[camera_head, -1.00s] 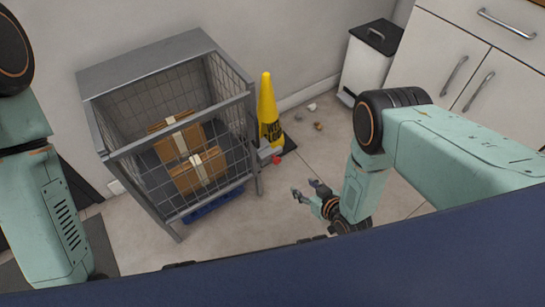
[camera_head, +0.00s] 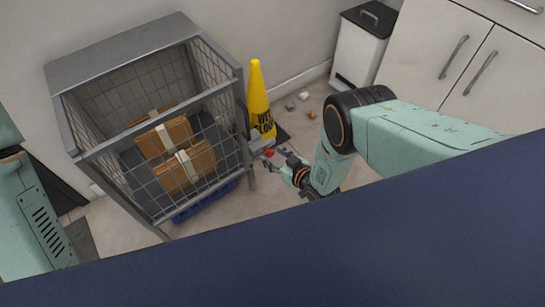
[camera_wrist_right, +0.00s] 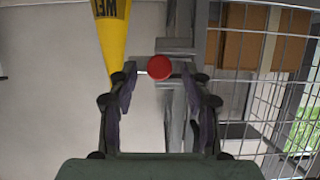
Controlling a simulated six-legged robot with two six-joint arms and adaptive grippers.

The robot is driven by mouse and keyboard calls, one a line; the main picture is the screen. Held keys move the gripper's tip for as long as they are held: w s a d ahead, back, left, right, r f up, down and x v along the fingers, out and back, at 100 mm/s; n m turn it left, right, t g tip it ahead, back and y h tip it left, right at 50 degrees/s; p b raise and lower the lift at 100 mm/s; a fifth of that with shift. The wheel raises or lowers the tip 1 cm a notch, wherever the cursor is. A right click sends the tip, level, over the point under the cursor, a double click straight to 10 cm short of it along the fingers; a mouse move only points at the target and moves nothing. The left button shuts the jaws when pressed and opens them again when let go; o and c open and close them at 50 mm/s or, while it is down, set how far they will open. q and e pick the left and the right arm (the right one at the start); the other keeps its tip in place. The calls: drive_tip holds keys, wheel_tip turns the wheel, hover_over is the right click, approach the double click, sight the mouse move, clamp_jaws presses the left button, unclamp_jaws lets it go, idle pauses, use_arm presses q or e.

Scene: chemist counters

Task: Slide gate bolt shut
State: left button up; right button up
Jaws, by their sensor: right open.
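A grey wire cage (camera_head: 128,50) with a mesh gate (camera_head: 205,150) stands at the left in the head view. The gate bolt, with a red knob (camera_head: 269,153), is at the cage's right front edge. The knob also shows in the right wrist view (camera_wrist_right: 160,67), between the fingertips as seen from there. My right gripper (camera_head: 277,166) is open and close to the knob; I cannot tell whether it touches. In the wrist view its two fingers (camera_wrist_right: 160,80) stand on either side of the knob. My left gripper is out of view; only part of my left arm shows.
Cardboard boxes (camera_head: 186,168) are inside the cage, above a blue pallet (camera_head: 205,203). A yellow wet-floor cone (camera_head: 259,95) stands just behind the bolt. A white bin (camera_head: 357,54) and white cabinets (camera_head: 440,45) are at the back right. Small debris (camera_head: 304,96) lies on the floor.

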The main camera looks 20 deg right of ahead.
drive_tip(key=shift+w+a+f, duration=0.2)
drive_tip(key=shift+w, duration=0.35)
clamp_jaws()
idle(0.5)
